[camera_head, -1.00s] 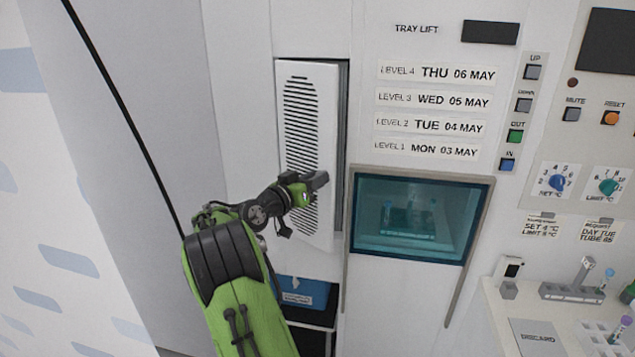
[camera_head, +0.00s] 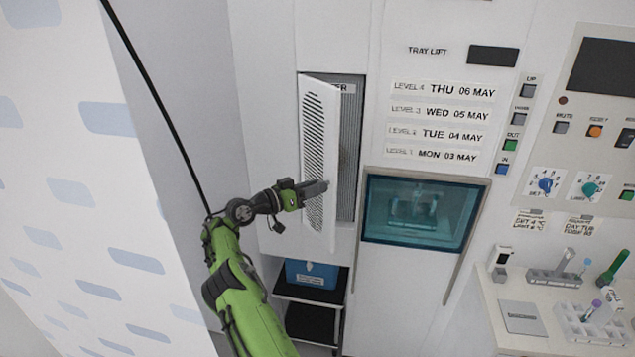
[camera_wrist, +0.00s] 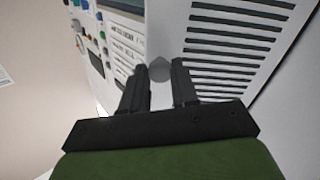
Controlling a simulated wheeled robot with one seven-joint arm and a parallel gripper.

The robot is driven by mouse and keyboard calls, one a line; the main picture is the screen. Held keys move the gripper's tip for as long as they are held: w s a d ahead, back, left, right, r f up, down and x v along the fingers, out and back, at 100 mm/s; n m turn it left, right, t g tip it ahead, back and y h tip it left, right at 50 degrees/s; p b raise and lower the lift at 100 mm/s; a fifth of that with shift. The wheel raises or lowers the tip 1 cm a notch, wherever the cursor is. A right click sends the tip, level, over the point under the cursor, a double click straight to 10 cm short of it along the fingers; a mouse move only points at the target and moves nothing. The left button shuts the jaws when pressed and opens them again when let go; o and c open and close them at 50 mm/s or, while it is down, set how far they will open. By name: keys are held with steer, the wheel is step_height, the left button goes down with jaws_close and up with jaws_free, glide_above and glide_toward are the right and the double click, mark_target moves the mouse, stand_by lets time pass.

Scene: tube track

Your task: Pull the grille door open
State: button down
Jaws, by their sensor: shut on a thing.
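The white grille door (camera_head: 319,160) with dark horizontal slots stands partly open in the head view, hinged at its left side. Behind it a grey ribbed panel (camera_head: 350,150) and part of a label show in the recess. In the wrist view the grille door (camera_wrist: 225,75) fills the upper right, and my gripper's fingers (camera_wrist: 160,85) are closed around a small grey round knob (camera_wrist: 159,69) at the door's edge. The knob is hidden by the gripper in the head view.
Right of the door is the tray lift window (camera_head: 420,212) with level labels above it. A blue box (camera_head: 311,274) sits on a black shelf below the door. A bench (camera_head: 510,325) with racks and tubes is at the right. A black cable (camera_head: 160,110) hangs at the left.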

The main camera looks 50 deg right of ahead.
stand_by(0.3)
steer(key=c, duration=1.1)
jaws_free()
steer(key=shift+c, duration=0.2)
steer(key=p, duration=0.1)
glide_toward(330, 150)
steer(key=x, duration=0.5)
steer(key=shift+d, duration=0.1)
steer(key=shift+c, duration=0.3)
